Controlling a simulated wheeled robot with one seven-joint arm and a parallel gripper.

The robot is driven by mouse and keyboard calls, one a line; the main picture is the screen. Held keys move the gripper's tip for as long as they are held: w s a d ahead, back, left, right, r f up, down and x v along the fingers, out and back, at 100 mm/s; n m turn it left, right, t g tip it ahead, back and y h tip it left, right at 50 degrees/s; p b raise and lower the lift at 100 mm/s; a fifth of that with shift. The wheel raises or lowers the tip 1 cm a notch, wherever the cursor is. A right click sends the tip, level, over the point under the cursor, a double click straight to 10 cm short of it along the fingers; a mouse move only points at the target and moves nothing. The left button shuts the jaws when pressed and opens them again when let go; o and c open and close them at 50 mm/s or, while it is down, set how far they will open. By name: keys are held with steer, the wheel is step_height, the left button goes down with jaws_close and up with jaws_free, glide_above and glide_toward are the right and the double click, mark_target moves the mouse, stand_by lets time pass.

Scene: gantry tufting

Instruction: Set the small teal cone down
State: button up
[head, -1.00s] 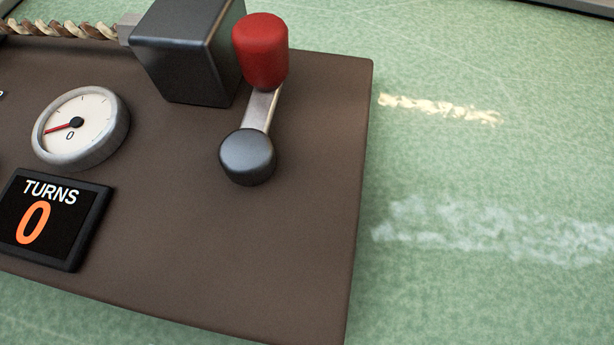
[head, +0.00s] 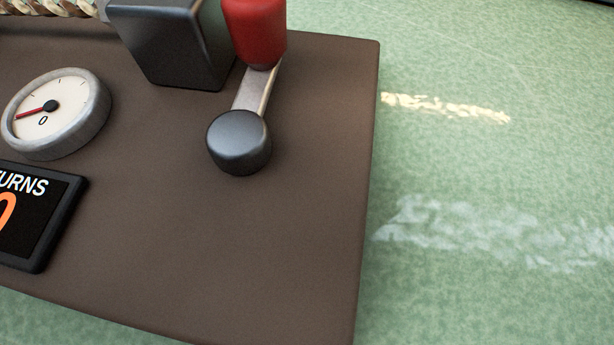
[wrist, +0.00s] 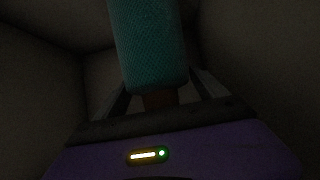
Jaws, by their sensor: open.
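The small teal cone (wrist: 149,45) shows in the dark wrist view, at the top middle. Its side has a fine woven texture, and its upper end is cut off by the frame. A short reddish-brown part (wrist: 160,99) shows below it. My gripper (wrist: 163,92) is open, with one grey finger on each side of the cone's lower end. I cannot tell whether either finger touches it. Neither the cone nor my gripper is in the head view.
Dark walls (wrist: 40,85) surround my gripper in the wrist view. The head view shows a brown board (head: 200,235) with a dial (head: 58,112), a TURNS display (head: 35,215), a black block (head: 170,45) and a red-handled crank (head: 256,35).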

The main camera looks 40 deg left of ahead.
steer(key=p+v, duration=0.3)
steer(key=v, duration=0.4)
steer(key=shift+w+r, duration=0.1)
steer(key=shift+r, duration=0.05)
steer(key=shift+s+d+r, duration=0.1)
steer(key=shift+s, duration=0.15)
